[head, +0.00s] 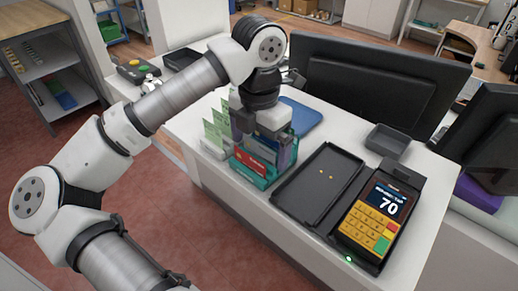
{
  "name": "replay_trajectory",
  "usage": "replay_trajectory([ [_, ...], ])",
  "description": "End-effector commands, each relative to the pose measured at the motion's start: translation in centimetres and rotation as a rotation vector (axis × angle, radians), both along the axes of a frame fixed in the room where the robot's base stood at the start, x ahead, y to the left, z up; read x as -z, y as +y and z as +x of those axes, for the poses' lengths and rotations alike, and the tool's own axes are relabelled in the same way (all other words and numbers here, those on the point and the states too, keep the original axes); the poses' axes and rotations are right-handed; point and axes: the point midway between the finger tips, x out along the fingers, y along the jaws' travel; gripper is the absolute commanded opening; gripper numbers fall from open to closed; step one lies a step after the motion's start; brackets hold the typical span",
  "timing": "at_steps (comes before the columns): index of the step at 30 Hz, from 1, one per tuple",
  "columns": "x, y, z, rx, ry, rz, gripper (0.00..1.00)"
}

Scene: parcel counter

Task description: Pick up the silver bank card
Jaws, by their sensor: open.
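My gripper (263,136) points down over a teal card holder (262,181) on the white counter, with its fingers close to the tops of the cards. It is open. A red card (249,163) stands at the front of the holder, and a blue-grey card edge (287,154) shows at its right side. I cannot tell for sure which card is the silver bank card; the gripper hides part of the cards. I cannot tell whether the fingers touch any card.
Green-and-white leaflets (215,133) stand left of the holder. A dark tray (318,186) with small gold coins and a payment terminal (371,216) reading 70 lie to the right. A blue pad (302,116), a grey dish (388,141) and a large black monitor (385,80) are behind.

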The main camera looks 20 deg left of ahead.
Motion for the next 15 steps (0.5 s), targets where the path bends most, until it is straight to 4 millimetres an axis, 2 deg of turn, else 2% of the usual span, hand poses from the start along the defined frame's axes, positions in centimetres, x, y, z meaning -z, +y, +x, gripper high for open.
replay_trajectory([
  [4,0.0,0.02,0.01,-0.001,0.0,0.0,0.97],
  [13,-0.03,0.02,0.01,-0.001,0.0,0.0,0.58],
  [15,-0.03,0.02,0.01,-0.001,0.0,0.0,0.56],
])
